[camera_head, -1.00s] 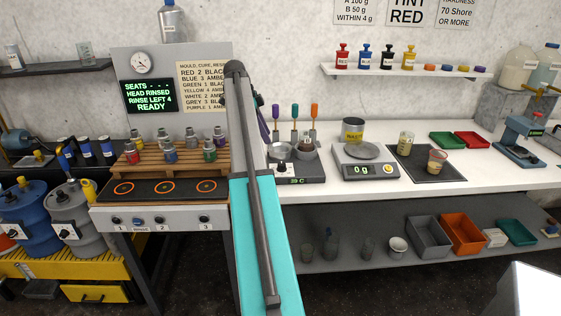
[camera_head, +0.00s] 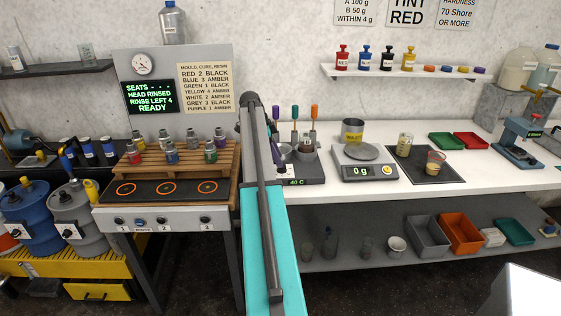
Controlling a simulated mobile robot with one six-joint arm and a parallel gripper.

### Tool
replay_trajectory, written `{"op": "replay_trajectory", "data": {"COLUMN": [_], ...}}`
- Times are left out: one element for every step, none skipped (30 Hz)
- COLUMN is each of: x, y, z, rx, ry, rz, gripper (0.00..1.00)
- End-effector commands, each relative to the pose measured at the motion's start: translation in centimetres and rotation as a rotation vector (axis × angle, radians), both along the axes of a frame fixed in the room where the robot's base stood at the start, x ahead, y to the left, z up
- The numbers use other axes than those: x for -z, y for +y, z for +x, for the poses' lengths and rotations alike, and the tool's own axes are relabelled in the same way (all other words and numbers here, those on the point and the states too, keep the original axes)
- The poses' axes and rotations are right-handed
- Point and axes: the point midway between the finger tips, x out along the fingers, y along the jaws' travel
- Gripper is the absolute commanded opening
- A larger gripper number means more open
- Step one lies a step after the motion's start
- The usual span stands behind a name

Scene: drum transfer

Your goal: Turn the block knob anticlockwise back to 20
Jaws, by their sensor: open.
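The heating block (camera_head: 309,174) is a dark grey unit on the white bench, just right of my arm. Its small green display (camera_head: 295,182) reads what looks like 40 C. The block's knob is on its left part and is mostly hidden behind my arm, so I cannot read its pointer. My gripper (camera_head: 280,155) is largely hidden behind my teal arm. Only dark and purplish parts of it show at the block's left side, close to the knob. I cannot tell whether it touches the knob. Nothing is seen held in it.
Tools with purple, teal and orange handles (camera_head: 314,112) stand behind the block. A scale (camera_head: 365,172) reading 0 g is to its right. A hotplate bench (camera_head: 160,220) with a rack of bottles (camera_head: 211,152) stands left of my arm.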

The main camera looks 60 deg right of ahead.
Motion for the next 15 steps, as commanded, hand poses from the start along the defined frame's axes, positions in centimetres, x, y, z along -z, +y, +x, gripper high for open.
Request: {"op": "replay_trajectory", "data": {"x": [0.6,0.9,1.3,1.5,1.8,2.1,2.3,2.4,2.6,2.8,2.8,2.9,3.0,3.0,3.0], "y": [-0.1,-0.1,-0.3,-0.3,-0.4,-0.5,-0.5,-0.6,-0.6,-0.6,-0.7,-0.7,-0.7,-0.7,-0.7], "z": [-0.3,-0.4,-0.5,-0.6,-0.7,-0.8,-0.8,-0.9,-1.0,-1.0,-1.0,-1.0,-1.1,-1.1,-1.1], "rx": [0.001,0.001,0.001,0.001,0.000,0.000,0.000,0.001,0.002,0.002,0.002,0.002,0.002,0.001,0.001], "ry": [0.002,0.002,0.002,0.001,0.001,0.001,0.001,0.001,0.001,0.001,0.001,0.001,0.001,0.000,0.000], "rz": [0.002,0.002,0.002,0.001,0.001,0.001,0.001,0.001,0.001,0.001,0.001,0.001,0.001,0.000,0.000], "gripper": [0.45,0.45,0.45,0.45,0.45,0.45,0.45,0.45,0.45,0.45,0.45,0.45,0.45,0.45,0.45]}}
